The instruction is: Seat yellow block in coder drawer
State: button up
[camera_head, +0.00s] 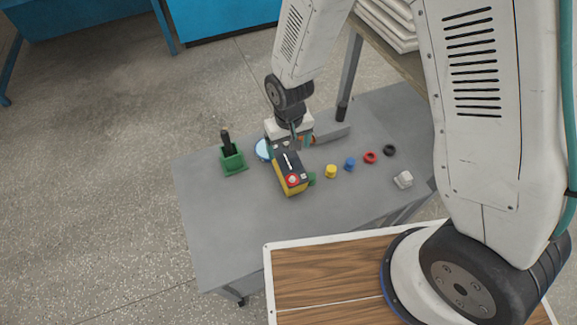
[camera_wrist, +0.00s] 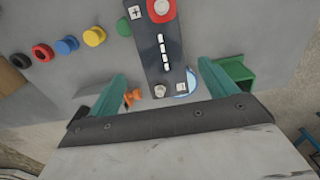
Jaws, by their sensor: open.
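The yellow block (camera_head: 331,171) is a small knob-like piece on the grey table, in a row of coloured pieces; it also shows at the upper left of the wrist view (camera_wrist: 94,36). A dark box with yellow sides and a red button (camera_head: 290,170), perhaps the coder, lies left of the row; its dark top (camera_wrist: 163,50) fills the middle of the wrist view. I cannot make out a drawer on it. My gripper (camera_wrist: 162,70) is open over the box's far end, its teal fingers on either side of it in the wrist view. I cannot tell whether they touch it.
Green (camera_head: 311,178), blue (camera_head: 350,163), red (camera_head: 370,157) and black (camera_head: 389,150) pieces flank the yellow one. A green holder (camera_head: 232,160) stands left, a light blue disc (camera_head: 263,150) near the gripper, a white piece (camera_head: 403,179) at right. The table's front left (camera_head: 230,220) is clear.

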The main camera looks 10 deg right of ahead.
aim_at(288, 158)
jog(key=shift+a+f, duration=0.2)
jog(key=shift+f, duration=0.65)
notch_tip(288, 158, down, 7)
jog(key=shift+s+r, duration=0.1)
jog(key=shift+c, duration=0.4)
grip_shut()
